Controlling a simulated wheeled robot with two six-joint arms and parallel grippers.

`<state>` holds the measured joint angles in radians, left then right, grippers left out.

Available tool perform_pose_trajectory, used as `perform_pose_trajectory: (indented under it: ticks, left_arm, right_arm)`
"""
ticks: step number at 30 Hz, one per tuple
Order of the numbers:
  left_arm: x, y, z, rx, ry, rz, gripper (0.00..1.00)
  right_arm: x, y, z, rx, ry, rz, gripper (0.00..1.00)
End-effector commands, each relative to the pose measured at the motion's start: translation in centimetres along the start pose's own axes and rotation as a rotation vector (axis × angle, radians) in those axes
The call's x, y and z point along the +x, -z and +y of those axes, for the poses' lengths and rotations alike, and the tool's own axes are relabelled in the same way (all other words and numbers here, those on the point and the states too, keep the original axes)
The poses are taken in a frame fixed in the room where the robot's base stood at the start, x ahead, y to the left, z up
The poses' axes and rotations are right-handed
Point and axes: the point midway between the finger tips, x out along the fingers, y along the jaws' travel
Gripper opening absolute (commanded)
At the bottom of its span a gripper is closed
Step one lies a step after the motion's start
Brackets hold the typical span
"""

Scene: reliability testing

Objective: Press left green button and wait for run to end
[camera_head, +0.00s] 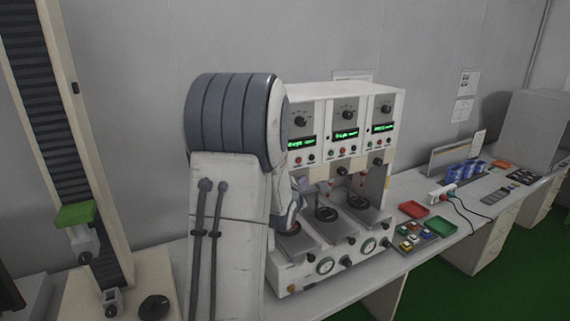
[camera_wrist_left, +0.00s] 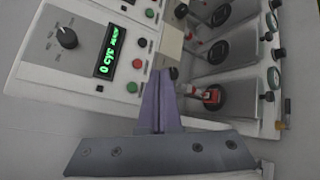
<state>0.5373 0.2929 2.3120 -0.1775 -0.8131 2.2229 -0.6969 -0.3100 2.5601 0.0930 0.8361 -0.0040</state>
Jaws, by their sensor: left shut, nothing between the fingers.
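The left station's green button (camera_wrist_left: 132,87) shows in the left wrist view, at the lower end of a row with a red button (camera_wrist_left: 138,64), beside the lit display (camera_wrist_left: 108,52). The display reads "0 CYC" and a further word I cannot read surely. My left gripper (camera_wrist_left: 162,75) has its purple fingers together and empty. The fingertips are close beside the green button in the picture, not over it; I cannot tell the depth gap. In the head view my left arm hides this button, and the left display (camera_head: 301,143) shows beside it. My right gripper is not in view.
The test machine (camera_head: 399,110) has three stations with lit green displays and knobs. A small red piece (camera_wrist_left: 212,97) is at the left station's lower part. A red tray (camera_head: 413,209) and a green tray (camera_head: 441,226) lie on the bench right of the machine.

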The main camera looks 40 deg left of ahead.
Motion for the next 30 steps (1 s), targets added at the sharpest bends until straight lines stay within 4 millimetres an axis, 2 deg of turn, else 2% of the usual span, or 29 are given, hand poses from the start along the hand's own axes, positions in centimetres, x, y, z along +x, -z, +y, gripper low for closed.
perform_pose_trajectory:
  ticks: [7, 21, 30]
  left_arm:
    - [0.7, 0.5, 0.6, 0.000, 0.001, 0.002, 0.00]
    - [5.0, 3.5, 3.8, 0.002, 0.001, 0.001, 0.00]
    - [6.1, 4.4, 4.4, 0.002, 0.002, 0.000, 0.00]
  right_arm:
    - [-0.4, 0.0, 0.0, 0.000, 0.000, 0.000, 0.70]
    - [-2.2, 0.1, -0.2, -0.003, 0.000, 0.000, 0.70]
    - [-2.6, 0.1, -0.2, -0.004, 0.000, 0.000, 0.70]
